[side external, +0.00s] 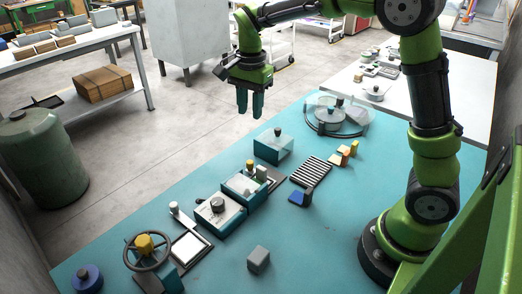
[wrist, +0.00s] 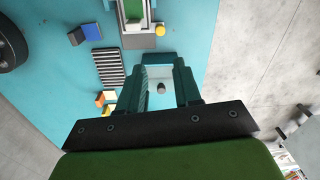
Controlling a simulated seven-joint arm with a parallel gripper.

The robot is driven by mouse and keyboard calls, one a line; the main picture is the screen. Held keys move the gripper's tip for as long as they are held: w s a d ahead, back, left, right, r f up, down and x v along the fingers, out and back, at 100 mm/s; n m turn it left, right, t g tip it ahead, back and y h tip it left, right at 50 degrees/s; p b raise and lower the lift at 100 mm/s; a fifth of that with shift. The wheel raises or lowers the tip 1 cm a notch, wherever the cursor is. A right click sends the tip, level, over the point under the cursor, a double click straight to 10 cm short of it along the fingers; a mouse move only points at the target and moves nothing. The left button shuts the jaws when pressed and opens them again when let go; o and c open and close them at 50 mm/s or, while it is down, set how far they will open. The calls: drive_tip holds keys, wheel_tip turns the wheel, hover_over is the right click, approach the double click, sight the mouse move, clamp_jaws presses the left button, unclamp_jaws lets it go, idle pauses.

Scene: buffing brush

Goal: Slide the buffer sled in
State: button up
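No part is clearly marked as the buffer sled, and I cannot tell which it is. A teal box with a pale top and dark knob (side external: 273,147) stands on the teal table; in the wrist view its knob (wrist: 161,86) shows between my fingers. Two teal units with pale tops and knobs, a front one (side external: 218,212) and a rear one (side external: 244,186), stand side by side nearer the camera. A black-and-white striped plate (side external: 311,171) lies right of them, also in the wrist view (wrist: 109,68). My gripper (side external: 250,114) is open, empty and raised above the table's far edge.
A handwheel (side external: 148,251), a blue round part (side external: 88,279) and a grey cube (side external: 259,260) are at the near end. A blue block (side external: 300,198) and small orange and yellow blocks (side external: 345,155) lie by the striped plate. A clear-domed round unit (side external: 328,115) stands at the far end.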

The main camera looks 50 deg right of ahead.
drive_tip(key=shift+c, duration=0.3)
drive_tip(key=shift+d+f, duration=0.1)
drive_tip(key=shift+d, duration=0.3)
drive_tip(key=shift+c, duration=1.1)
drive_tip(key=d+f, duration=0.2)
drive_tip(key=d+f+m+y, duration=0.1)
drive_tip(key=d, duration=0.1)
drive_tip(key=d+f+g+y, duration=0.1)
drive_tip(key=d+f, duration=0.1)
drive_tip(key=d, duration=0.1)
drive_tip(key=shift+w+f+m, duration=0.3)
drive_tip(key=shift+m, duration=0.1)
clamp_jaws()
drive_tip(key=shift+w+a+f+n+y, duration=0.2)
drive_tip(key=shift+w+a+n+y, duration=0.15)
drive_tip(key=shift+y, duration=0.2)
drive_tip(key=shift+w+a+f+n+y, duration=0.2)
drive_tip(key=shift+n+y, duration=0.25)
drive_tip(key=shift+y, duration=0.1)
drive_tip(key=x, duration=0.9)
drive_tip(key=shift+a+f, duration=0.1)
drive_tip(key=shift+f, duration=0.3)
